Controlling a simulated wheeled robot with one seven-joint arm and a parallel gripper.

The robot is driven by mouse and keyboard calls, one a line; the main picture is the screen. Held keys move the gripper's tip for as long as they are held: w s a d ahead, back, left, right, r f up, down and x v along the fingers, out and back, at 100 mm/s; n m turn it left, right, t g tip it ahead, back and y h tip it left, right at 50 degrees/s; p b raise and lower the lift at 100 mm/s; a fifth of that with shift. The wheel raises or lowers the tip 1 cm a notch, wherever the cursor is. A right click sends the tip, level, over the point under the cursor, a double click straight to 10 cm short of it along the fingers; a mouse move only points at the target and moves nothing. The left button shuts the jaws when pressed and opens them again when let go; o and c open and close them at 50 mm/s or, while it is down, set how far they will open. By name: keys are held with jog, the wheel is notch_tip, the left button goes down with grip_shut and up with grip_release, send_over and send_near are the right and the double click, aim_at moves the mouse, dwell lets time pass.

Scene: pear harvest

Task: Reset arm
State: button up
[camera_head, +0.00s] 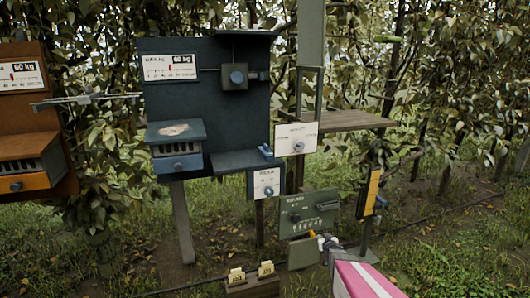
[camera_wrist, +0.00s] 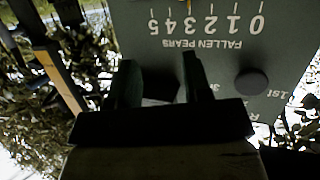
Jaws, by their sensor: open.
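My gripper (camera_head: 322,242) is low in the head view, in front of the lower part of a green panel (camera_head: 300,203). In the wrist view my gripper (camera_wrist: 160,82) has its two dark fingers apart. The same panel (camera_wrist: 225,50) fills the upper right there, upside down, with a "FALLEN PEARS" scale from 0 to 5 and a round dark knob (camera_wrist: 251,82). Nothing is seen held.
A blue weighing station (camera_head: 215,110) and an orange one (camera_head: 30,120) stand left. A wooden shelf (camera_head: 350,121) is at the upper right of the panel. A yellow upright device (camera_head: 368,194) stands close to its right. A small box with cards (camera_head: 252,284) sits below.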

jog(key=s+a+r+g, duration=0.4)
jog(key=s+r, duration=0.1)
jog(key=s, duration=0.4)
jog(key=s+a+r+g, duration=0.5)
jog(key=s+r, duration=0.1)
jog(key=s, duration=0.4)
jog(key=s+a+r+g, duration=0.4)
jog(key=s+r+g, duration=0.1)
jog(key=s, duration=0.5)
jog(key=shift+s+a+r+m, duration=0.2)
jog(key=shift+r+m, duration=0.1)
jog(key=shift+m, duration=0.1)
